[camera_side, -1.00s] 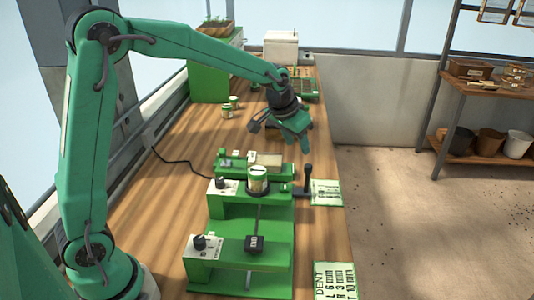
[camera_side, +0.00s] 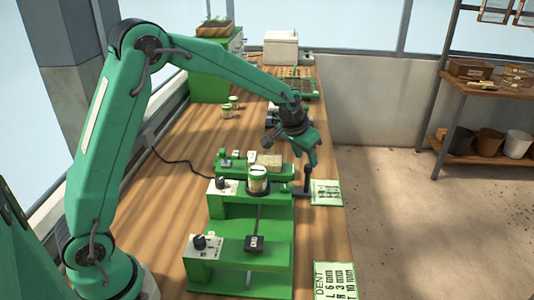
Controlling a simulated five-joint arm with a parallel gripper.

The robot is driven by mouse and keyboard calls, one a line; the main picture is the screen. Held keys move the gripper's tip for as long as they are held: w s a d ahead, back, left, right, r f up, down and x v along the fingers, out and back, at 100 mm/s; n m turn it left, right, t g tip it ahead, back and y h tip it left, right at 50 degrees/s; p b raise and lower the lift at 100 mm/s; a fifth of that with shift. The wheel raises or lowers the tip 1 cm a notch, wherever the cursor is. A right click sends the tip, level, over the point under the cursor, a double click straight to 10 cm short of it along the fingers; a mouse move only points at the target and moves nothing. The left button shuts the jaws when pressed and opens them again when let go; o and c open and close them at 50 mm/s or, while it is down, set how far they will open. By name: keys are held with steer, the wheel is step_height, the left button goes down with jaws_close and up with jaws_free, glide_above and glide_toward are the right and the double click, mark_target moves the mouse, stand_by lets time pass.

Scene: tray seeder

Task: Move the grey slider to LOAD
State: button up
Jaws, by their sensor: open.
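The green tray seeder (camera_side: 222,243) stands on the wooden bench. A dark block (camera_side: 254,243) with pale lettering sits on a rail at its front. A black upright lever (camera_side: 307,182) stands at its right side. I cannot tell which part is the grey slider, and no LOAD mark is readable. My gripper (camera_side: 312,160) is open and points down just above the lever's top. The view does not show whether it touches the lever. One finger is largely hidden behind the other.
Printed cards (camera_side: 326,193) lie along the bench's right edge. Small jars (camera_side: 227,112) stand farther back.

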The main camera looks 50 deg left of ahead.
mark_target(308, 166)
steer(key=shift+x, duration=1.9)
steer(key=shift+c, duration=0.4)
jaws_close()
